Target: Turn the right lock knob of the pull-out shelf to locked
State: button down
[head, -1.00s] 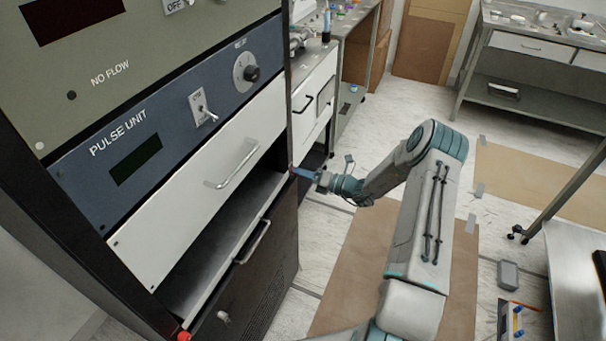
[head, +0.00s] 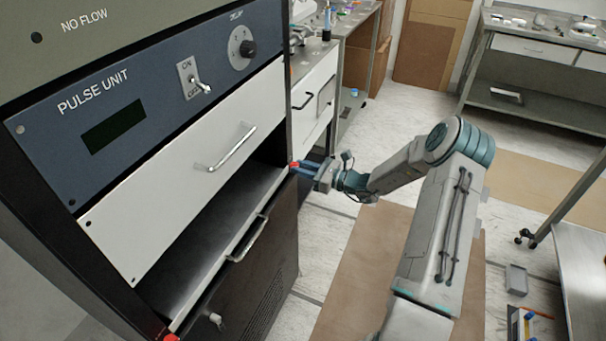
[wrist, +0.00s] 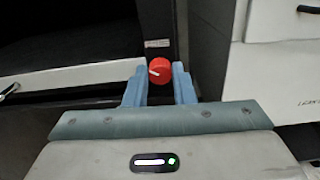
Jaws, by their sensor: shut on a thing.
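The right lock knob (wrist: 158,71) is a red round knob with a white pointer line, at the right end of the pull-out shelf's front edge. In the wrist view the pointer runs left and slightly down from the knob's middle. My gripper (wrist: 159,84) has its blue fingers on both sides of the knob and is shut on it. In the head view my gripper (head: 300,168) meets the rack's right edge at the red knob (head: 294,165). The pull-out shelf (head: 205,255) sits in the rack below a white drawer. The left red knob (head: 171,338) shows at the bottom edge.
The white drawer (head: 190,165) with a metal handle is above the shelf. A dark lower panel (head: 262,270) is below it. A white cabinet (head: 312,98) stands close to the right of the rack. Open floor (head: 400,155) lies further right.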

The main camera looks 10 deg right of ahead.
jog(key=shift+f+n+b, duration=0.15)
jog(key=shift+n+b, duration=2.85)
jog(key=shift+n, duration=0.6)
jog(key=c, duration=1.2)
grip_release()
jog(key=shift+s, duration=0.1)
jog(key=v, duration=1.3)
jog(key=shift+s+d, duration=0.25)
jog(key=shift+d, duration=0.1)
